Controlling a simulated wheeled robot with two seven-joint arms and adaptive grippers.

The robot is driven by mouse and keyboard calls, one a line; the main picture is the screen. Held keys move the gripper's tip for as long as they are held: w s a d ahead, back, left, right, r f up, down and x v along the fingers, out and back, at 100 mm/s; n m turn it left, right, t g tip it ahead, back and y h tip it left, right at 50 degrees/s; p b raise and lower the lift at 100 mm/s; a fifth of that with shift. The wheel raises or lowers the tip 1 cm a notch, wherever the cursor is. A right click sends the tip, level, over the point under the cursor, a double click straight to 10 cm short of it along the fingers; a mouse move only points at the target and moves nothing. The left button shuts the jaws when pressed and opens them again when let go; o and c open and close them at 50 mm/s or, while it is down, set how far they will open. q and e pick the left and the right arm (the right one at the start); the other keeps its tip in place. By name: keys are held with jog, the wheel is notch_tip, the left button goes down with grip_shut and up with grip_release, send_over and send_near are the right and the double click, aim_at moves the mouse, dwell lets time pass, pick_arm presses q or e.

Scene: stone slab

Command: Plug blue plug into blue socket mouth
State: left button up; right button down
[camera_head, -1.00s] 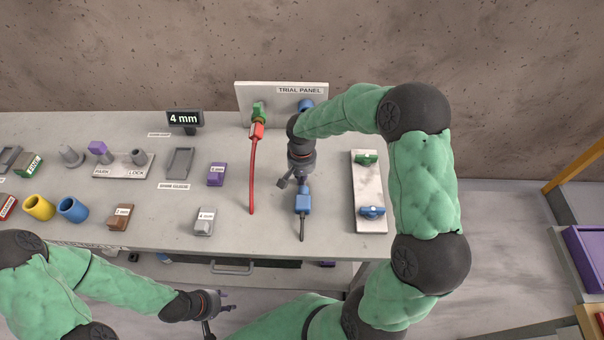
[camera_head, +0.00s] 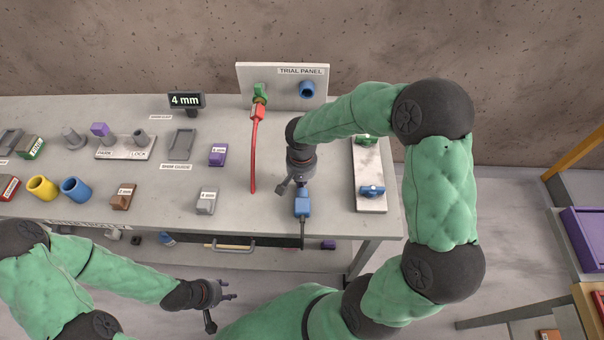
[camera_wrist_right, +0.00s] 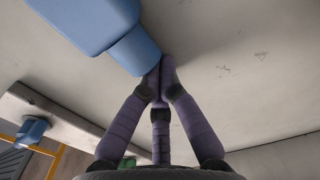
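The blue plug (camera_head: 302,207) is at my right gripper (camera_head: 301,186), near the front edge of the table, with its dark cord trailing toward me. In the right wrist view the plug (camera_wrist_right: 90,22) fills the upper left. The purple fingertips of my right gripper (camera_wrist_right: 162,66) come together at its narrow nose, so the gripper looks shut on it there. The blue socket mouth (camera_head: 308,89) is empty on the upright trial panel (camera_head: 282,98), behind my right arm. My left gripper (camera_head: 220,298) is open and empty, low in front of the table.
A plate (camera_head: 368,174) with green and blue fittings lies right of my right gripper. Blocks and cups cover the left of the table.

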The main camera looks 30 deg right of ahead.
aim_at(301, 197)
jog(key=s+a, duration=0.2)
jog(key=s, duration=0.2)
jog(key=shift+s+a+r+b, duration=0.1)
jog(key=shift+s+a+b, duration=0.2)
jog(key=shift+s+a, duration=0.1)
jog(key=shift+w, duration=0.15)
